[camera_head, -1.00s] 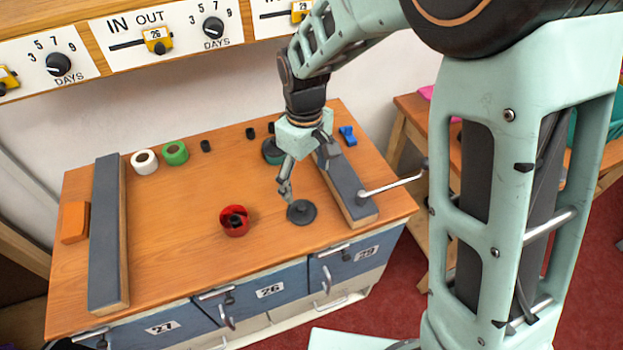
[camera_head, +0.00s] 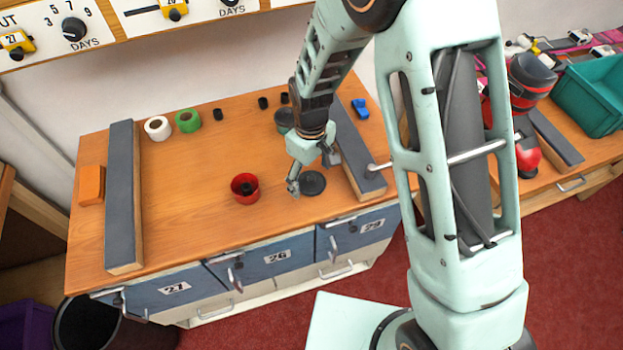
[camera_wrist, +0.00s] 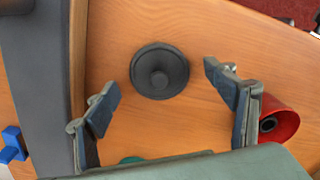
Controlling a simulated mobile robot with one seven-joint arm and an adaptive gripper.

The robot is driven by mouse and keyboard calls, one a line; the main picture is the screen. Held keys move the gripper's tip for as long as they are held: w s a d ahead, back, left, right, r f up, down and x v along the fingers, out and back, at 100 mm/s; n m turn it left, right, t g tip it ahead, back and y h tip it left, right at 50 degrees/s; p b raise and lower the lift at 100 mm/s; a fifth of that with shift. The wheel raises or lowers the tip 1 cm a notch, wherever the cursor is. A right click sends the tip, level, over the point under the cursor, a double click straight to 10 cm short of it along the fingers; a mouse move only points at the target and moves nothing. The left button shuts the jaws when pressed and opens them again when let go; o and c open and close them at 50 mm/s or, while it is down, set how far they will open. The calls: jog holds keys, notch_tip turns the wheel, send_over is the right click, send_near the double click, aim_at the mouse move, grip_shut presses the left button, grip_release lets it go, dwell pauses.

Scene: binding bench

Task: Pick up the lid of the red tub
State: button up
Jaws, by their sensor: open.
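The red tub (camera_head: 245,188) stands open on the wooden bench top, with a small dark piece inside it. It also shows at the right of the wrist view (camera_wrist: 279,121), partly behind a finger. A round dark grey lid with a centre knob (camera_head: 312,183) lies flat on the bench, right of the tub. In the wrist view the lid (camera_wrist: 160,71) lies ahead of and between the fingertips. My gripper (camera_wrist: 161,85) is open and empty. In the head view my gripper (camera_head: 294,187) is just left of the lid; contact cannot be told.
A long grey-topped bar (camera_head: 358,160) lies right of the lid, another (camera_head: 124,200) at the left. A dark grey tub (camera_head: 284,120), white roll (camera_head: 158,128), green roll (camera_head: 187,120) and blue piece (camera_head: 360,108) stand behind. The bench's middle left is clear.

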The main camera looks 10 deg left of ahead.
jog(key=shift+f, duration=0.15)
jog(key=c, duration=0.9)
jog(key=shift+c, duration=0.2)
